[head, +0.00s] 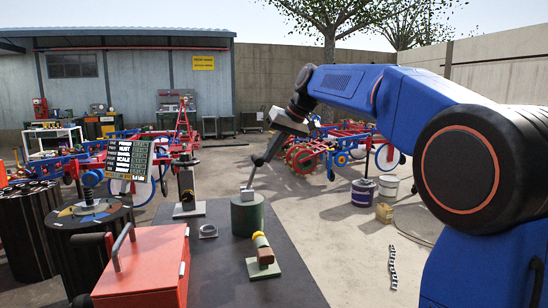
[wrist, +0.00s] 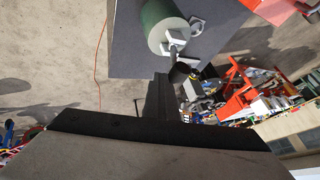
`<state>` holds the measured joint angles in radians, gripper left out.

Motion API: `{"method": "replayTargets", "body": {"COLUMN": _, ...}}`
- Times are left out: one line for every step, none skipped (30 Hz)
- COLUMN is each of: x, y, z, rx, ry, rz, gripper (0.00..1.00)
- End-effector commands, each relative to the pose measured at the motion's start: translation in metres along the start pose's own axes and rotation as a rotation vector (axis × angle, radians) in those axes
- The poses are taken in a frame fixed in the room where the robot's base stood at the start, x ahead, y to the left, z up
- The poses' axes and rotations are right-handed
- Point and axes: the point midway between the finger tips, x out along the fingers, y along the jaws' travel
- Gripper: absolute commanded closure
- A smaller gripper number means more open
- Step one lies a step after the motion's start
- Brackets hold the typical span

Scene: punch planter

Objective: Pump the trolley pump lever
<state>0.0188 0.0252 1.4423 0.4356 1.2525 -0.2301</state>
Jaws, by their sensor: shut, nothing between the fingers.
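My gripper (head: 259,160) is shut and empty, pointing down above the dark green cylinder (head: 248,217). Its dark fingers also show in the wrist view (wrist: 161,82). A pale metal block (head: 246,194) sits on top of the cylinder, with a thin grey rod (head: 252,176) rising from it towards my fingertips. I cannot tell whether rod and fingers touch. I cannot tell for certain which part is the trolley pump lever.
The cylinder stands on a dark grey mat (head: 215,262). A small stand with a tan and yellow piece (head: 263,250), a grey ring (head: 208,231) and a black upright device (head: 187,187) are nearby. Dark drums (head: 85,245) stand left.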

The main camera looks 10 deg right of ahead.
Motion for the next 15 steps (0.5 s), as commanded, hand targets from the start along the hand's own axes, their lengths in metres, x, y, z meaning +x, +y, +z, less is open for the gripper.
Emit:
{"method": "replayTargets", "body": {"x": 0.001, "y": -0.007, "z": -0.002, "rx": -0.017, "ry": -0.007, "rz": 0.024, "gripper": 1.0}}
{"method": "replayTargets", "body": {"x": 0.001, "y": -0.011, "z": -0.003, "rx": -0.026, "ry": -0.012, "rz": 0.041, "gripper": 1.0}}
{"method": "replayTargets", "body": {"x": 0.0, "y": -0.015, "z": -0.004, "rx": -0.038, "ry": -0.019, "rz": 0.067, "gripper": 1.0}}
{"method": "replayTargets", "body": {"x": 0.001, "y": -0.018, "z": -0.004, "rx": -0.047, "ry": -0.025, "rz": 0.086, "gripper": 1.0}}
{"method": "replayTargets", "body": {"x": 0.001, "y": -0.022, "z": -0.005, "rx": -0.057, "ry": -0.031, "rz": 0.106, "gripper": 1.0}}
{"method": "replayTargets", "body": {"x": 0.001, "y": -0.026, "z": -0.006, "rx": -0.07, "ry": -0.037, "rz": 0.134, "gripper": 1.0}}
{"method": "replayTargets", "body": {"x": 0.001, "y": -0.029, "z": -0.007, "rx": -0.079, "ry": -0.042, "rz": 0.155, "gripper": 1.0}}
{"method": "replayTargets", "body": {"x": 0.002, "y": -0.033, "z": -0.008, "rx": -0.089, "ry": -0.048, "rz": 0.175, "gripper": 1.0}}
{"method": "replayTargets", "body": {"x": 0.002, "y": -0.037, "z": -0.009, "rx": -0.102, "ry": -0.055, "rz": 0.203, "gripper": 1.0}}
{"method": "replayTargets", "body": {"x": 0.003, "y": -0.041, "z": -0.009, "rx": -0.111, "ry": -0.061, "rz": 0.224, "gripper": 1.0}}
{"method": "replayTargets", "body": {"x": 0.004, "y": -0.044, "z": -0.01, "rx": -0.121, "ry": -0.067, "rz": 0.245, "gripper": 1.0}}
{"method": "replayTargets", "body": {"x": 0.005, "y": -0.048, "z": -0.011, "rx": -0.133, "ry": -0.074, "rz": 0.272, "gripper": 1.0}}
{"method": "replayTargets", "body": {"x": 0.006, "y": -0.052, "z": -0.011, "rx": -0.143, "ry": -0.08, "rz": 0.293, "gripper": 1.0}}
{"method": "replayTargets", "body": {"x": 0.007, "y": -0.055, "z": -0.011, "rx": -0.152, "ry": -0.086, "rz": 0.313, "gripper": 1.0}}
{"method": "replayTargets", "body": {"x": 0.008, "y": -0.059, "z": -0.012, "rx": -0.165, "ry": -0.093, "rz": 0.341, "gripper": 1.0}}
